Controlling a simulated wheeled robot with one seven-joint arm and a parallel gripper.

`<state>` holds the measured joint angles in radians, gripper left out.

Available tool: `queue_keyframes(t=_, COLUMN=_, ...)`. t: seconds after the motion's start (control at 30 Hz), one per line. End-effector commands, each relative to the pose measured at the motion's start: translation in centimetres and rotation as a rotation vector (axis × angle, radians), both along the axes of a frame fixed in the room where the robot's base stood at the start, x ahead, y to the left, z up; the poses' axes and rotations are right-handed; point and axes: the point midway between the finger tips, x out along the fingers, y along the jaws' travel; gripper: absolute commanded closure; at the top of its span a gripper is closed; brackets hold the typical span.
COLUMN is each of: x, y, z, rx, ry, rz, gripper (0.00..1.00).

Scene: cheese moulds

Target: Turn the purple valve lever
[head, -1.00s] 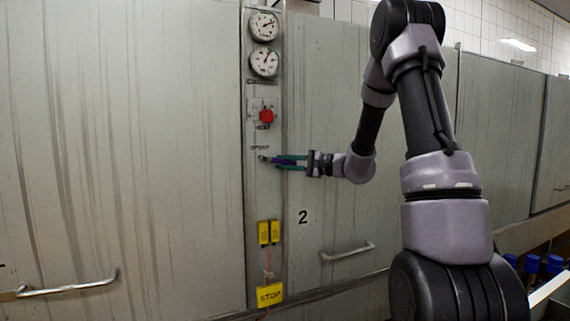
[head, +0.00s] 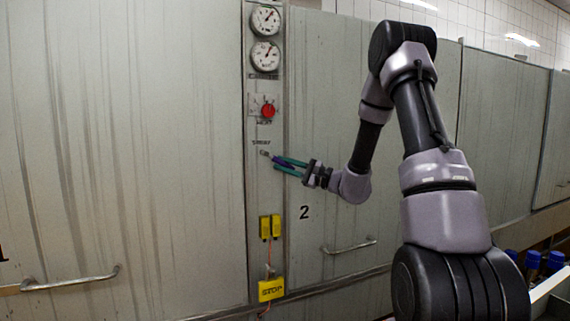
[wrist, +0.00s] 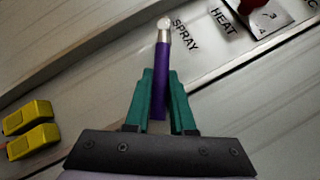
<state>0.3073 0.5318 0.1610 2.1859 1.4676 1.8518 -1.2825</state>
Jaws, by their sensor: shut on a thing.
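The purple valve lever (wrist: 160,80) sits on a metal pivot beside the "SPRAY" label on the narrow control panel. In the wrist view it points from the pivot down between the green fingers. My gripper (wrist: 160,100) is shut on the lever, one finger on each side. In the head view my gripper (head: 290,168) reaches the panel from the right, tilted. There the lever (head: 279,161) shows as a small dark purple piece between the fingers, slanting down to the right from its pivot. Its lower end is partly hidden by the fingers.
Above the lever are a red knob (head: 268,111) and two round gauges (head: 265,55). Grey cabinet doors with handles (head: 349,247) flank the panel. Blue-capped bottles (head: 532,261) stand at lower right.

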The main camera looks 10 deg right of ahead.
Motion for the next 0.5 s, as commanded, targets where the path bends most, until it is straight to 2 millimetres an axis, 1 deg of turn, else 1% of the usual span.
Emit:
queue_keyframes(t=0.13, x=-0.04, y=-0.03, z=-0.11, rx=-0.003, ry=0.001, rz=0.0, gripper=1.0)
queue_keyframes(t=0.17, x=-0.04, y=-0.03, z=-0.11, rx=-0.003, ry=0.001, rz=0.0, gripper=0.66)
queue_keyframes(t=0.2, x=-0.04, y=-0.03, z=-0.1, rx=-0.003, ry=0.001, rz=0.0, gripper=0.51)
queue_keyframes(t=0.23, x=-0.03, y=-0.03, z=-0.09, rx=-0.003, ry=0.001, rz=0.0, gripper=0.48)
queue_keyframes(t=0.5, x=-0.02, y=-0.05, z=-0.03, rx=-0.003, ry=0.0, rz=0.0, gripper=0.48)
